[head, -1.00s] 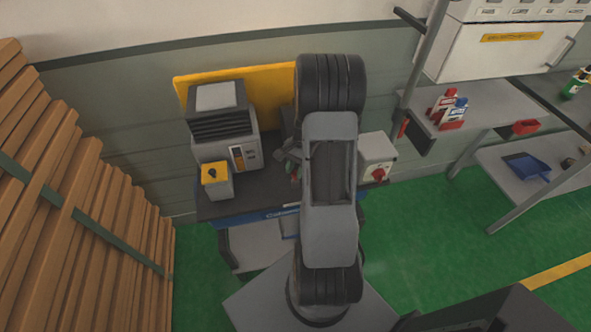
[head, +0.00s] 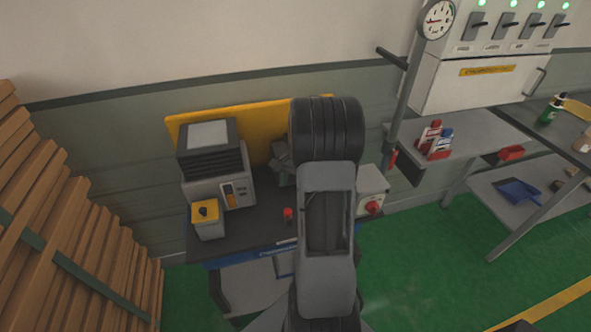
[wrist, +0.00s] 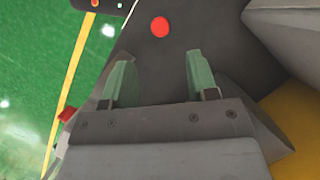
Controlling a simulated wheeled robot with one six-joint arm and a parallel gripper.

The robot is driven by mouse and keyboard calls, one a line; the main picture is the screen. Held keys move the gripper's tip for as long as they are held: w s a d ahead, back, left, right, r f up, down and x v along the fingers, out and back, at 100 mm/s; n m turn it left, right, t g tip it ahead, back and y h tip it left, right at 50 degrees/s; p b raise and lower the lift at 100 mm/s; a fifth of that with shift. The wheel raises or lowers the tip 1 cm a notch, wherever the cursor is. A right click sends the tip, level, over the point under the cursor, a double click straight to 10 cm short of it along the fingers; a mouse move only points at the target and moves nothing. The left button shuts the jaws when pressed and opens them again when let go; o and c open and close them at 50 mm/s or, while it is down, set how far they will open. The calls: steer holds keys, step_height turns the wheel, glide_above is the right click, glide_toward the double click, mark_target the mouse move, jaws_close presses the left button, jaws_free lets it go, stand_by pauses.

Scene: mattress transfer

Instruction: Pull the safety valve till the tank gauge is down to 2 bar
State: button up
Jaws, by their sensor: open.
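A round white gauge (head: 436,18) with a dark rim sits at the top of a grey post in the head view. Its needle is too small to read for certain. A small red-topped piece (head: 288,215) stands on the dark bench, left of my arm. A round red disc (wrist: 160,27) shows in the wrist view, beyond the fingertips and apart from them. I cannot tell whether either is the safety valve. My gripper (wrist: 160,70) is open, with two green fingers apart and nothing between them. My arm hides part of the bench in the head view.
The dark bench (head: 262,232) carries a grey machine (head: 213,160), a yellow-topped box (head: 206,220) and a white box with a red knob (head: 371,190). Timber (head: 60,220) is stacked at left. Green floor is open at front right.

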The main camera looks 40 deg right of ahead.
steer(key=shift+v, duration=2.95)
steer(key=s+a+r+n+t+h, duration=0.1)
steer(key=s+a+n+t+h, duration=0.1)
steer(key=a+n, duration=0.6)
steer(key=s+a+h, duration=0.1)
steer(key=a+h, duration=0.1)
steer(key=a, duration=0.1)
steer(key=shift+s+r, duration=0.2)
steer(key=shift+s, duration=0.2)
steer(key=s+a+r+n+t, duration=0.1)
steer(key=a+n, duration=0.1)
steer(key=a, duration=0.1)
steer(key=s+a+r+n+t, duration=0.1)
steer(key=s+a+r+n, duration=0.1)
steer(key=a, duration=0.2)
steer(key=s+a+r+n+t, duration=0.1)
steer(key=s+a, duration=0.1)
steer(key=a, duration=0.2)
steer(key=shift+a+r+n+t, duration=0.25)
steer(key=shift+r+n+t, duration=0.1)
steer(key=shift+n+t, duration=0.05)
steer(key=shift+a+r, duration=0.2)
steer(key=shift+a, duration=0.2)
